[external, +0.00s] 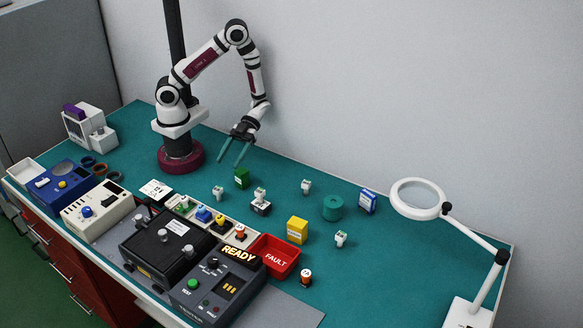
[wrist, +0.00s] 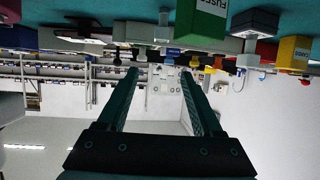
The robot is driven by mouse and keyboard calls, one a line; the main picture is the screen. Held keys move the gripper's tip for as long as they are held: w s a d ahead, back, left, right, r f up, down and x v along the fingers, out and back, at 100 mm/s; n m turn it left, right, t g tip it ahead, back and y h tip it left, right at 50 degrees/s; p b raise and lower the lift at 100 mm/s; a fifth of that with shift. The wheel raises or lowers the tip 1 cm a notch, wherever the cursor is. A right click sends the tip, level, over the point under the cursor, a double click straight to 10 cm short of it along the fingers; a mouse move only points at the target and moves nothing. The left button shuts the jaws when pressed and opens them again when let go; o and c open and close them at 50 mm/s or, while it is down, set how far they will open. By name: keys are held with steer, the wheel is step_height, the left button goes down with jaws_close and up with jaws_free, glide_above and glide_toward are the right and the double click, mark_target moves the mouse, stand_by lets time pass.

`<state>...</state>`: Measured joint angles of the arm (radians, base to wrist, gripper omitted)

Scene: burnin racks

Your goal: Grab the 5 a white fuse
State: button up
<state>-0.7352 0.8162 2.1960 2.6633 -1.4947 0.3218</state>
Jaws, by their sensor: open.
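Several small white fuses stand on the green mat: one (external: 218,192) near my gripper, one (external: 306,186) further right, and one (external: 341,238) beyond the yellow box. Another white piece (external: 260,194) sits on a small dark-and-white block. Their ratings are too small to read, so I cannot tell which is 5 A. My gripper (external: 230,162) is open and empty, with its green fingers above the mat, up and back from the green box. In the wrist view the fingers (wrist: 160,72) are spread with nothing between them.
The green fuse box (external: 241,177), yellow box (external: 297,230), blue box (external: 368,201) and teal cylinder (external: 333,208) stand among the fuses. A red FAULT bin (external: 274,257) and the READY tester (external: 215,290) are in front. A magnifier lamp (external: 418,198) stands right. Much of the mat's right side is clear.

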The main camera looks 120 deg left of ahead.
mark_target(219, 187)
step_height(219, 187, down, 3)
steer(key=shift+r, duration=0.15)
steer(key=x, duration=0.7)
steer(key=shift+d+f, duration=0.3)
jaws_close()
